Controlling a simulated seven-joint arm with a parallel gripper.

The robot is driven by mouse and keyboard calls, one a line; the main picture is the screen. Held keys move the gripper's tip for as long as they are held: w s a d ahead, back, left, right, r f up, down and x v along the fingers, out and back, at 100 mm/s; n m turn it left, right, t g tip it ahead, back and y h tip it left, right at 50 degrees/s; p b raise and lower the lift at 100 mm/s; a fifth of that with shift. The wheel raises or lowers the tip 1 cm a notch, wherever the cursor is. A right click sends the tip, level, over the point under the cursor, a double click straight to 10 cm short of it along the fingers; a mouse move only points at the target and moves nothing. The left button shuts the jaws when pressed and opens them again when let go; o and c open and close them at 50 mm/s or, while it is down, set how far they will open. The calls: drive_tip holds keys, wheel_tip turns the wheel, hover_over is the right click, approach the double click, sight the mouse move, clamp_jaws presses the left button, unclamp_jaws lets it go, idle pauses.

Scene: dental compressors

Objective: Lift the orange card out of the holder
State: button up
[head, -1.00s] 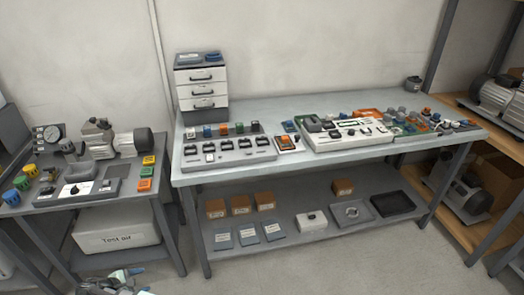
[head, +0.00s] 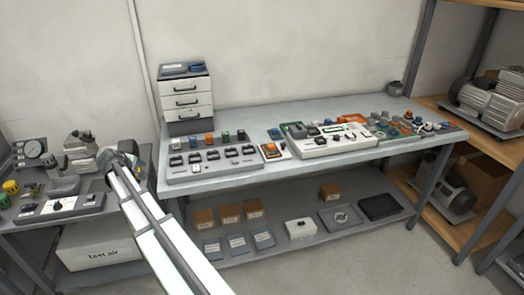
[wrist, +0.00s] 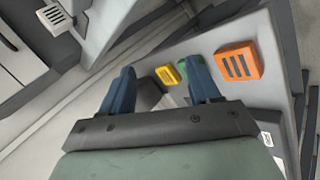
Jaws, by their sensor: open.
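An orange block with dark slots (wrist: 238,62) sits on a pale surface in the wrist view, to the right of my right finger. On the main bench in the head view, a flat orange piece (head: 270,150) lies in a small pale holder (head: 284,155). I cannot tell which of these is the orange card. My gripper (wrist: 162,68) is open, its two blue fingers spread and nothing held. It is over the left table in the head view, far from the bench's orange piece. My arm hides the right part of that table.
A yellow block (wrist: 167,75) shows between my fingers, and a green block (wrist: 183,70) is partly hidden by the right finger. A grey switch panel (head: 213,162) and a white panel (head: 330,144) stand on the bench (head: 290,112). A drawer unit (head: 185,100) stands at its back left.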

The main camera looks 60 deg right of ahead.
drive_tip(key=s+d+r+m+t+h, duration=0.1)
drive_tip(key=s+d+r+m+t, duration=0.2)
drive_tip(key=d+r, duration=1.55)
drive_tip(key=s+d+r+m+h, duration=0.1)
drive_tip(key=s+d+r+m, duration=0.15)
drive_tip(key=d, duration=0.35)
drive_tip(key=s+d+r+m, duration=0.1)
drive_tip(key=s+d+r, duration=0.3)
drive_tip(key=d, duration=0.2)
drive_tip(key=m+g+y, duration=0.4)
drive_tip(key=m+y, duration=0.2)
hover_over(271, 145)
drive_tip(key=s+a, duration=0.1)
drive_tip(key=a, duration=0.1)
wheel_tip(271, 145, down, 17)
drive_tip(key=shift+s+f, duration=0.1)
drive_tip(key=shift+s+x, duration=0.15)
drive_tip(key=shift+x, duration=1.15)
drive_tip(key=shift+s+x, duration=0.1)
drive_tip(key=shift+x, duration=1.2)
